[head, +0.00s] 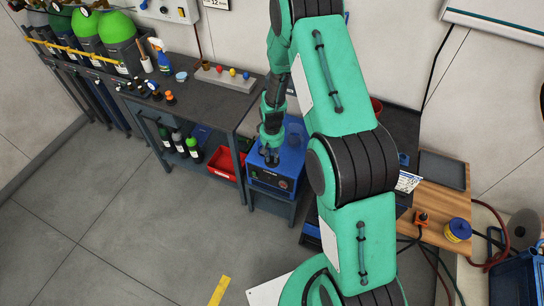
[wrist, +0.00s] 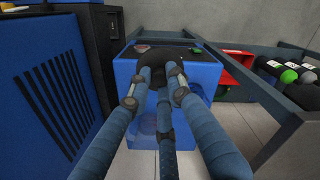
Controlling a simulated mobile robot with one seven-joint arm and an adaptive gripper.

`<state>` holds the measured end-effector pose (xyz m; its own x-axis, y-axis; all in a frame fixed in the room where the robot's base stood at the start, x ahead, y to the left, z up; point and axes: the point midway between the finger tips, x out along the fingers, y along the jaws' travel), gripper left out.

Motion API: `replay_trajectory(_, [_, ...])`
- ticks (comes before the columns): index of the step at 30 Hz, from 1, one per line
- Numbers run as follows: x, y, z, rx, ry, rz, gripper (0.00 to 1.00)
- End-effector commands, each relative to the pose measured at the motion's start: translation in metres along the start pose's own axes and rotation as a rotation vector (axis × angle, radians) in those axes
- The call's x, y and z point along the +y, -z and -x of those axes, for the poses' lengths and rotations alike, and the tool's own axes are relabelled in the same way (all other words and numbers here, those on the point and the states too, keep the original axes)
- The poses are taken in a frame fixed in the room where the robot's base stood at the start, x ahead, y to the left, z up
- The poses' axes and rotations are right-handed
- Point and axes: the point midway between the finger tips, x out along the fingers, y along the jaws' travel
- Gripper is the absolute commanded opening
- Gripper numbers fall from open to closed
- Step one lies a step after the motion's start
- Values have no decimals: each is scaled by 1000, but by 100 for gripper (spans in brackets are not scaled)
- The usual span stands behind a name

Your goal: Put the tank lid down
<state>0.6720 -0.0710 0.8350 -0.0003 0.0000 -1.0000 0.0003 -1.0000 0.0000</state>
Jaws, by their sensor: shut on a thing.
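My gripper (head: 270,156) is over the top of the blue unit (head: 262,178) with the dark front panel, near its front edge. In the wrist view, the fingers (wrist: 161,76) are closed on a dark, rounded piece, the tank lid (wrist: 160,57). The fingers cover part of the lid. The blue unit (wrist: 195,70) is right behind and below it. I cannot tell whether the lid touches the unit's top. In the head view the lid is too small and covered to make out.
A dark workbench (head: 200,95) with bottles and a row of coloured knobs stands to the left. A red bin (head: 226,163) is beside the blue unit. A wooden-topped table (head: 440,200) is at the right. The floor in front is mostly clear.

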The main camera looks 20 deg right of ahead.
Motion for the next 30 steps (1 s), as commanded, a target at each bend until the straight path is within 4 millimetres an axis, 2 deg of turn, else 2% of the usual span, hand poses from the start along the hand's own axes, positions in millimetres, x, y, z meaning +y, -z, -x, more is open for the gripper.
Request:
replay_trajectory(8, [2, -4, -4, 0, 0, -1, 1])
replay_trajectory(13, [10, -18, -14, 0, 0, -2, 1])
replay_trajectory(30, [46, -107, -71, 0, 0, -2, 1])
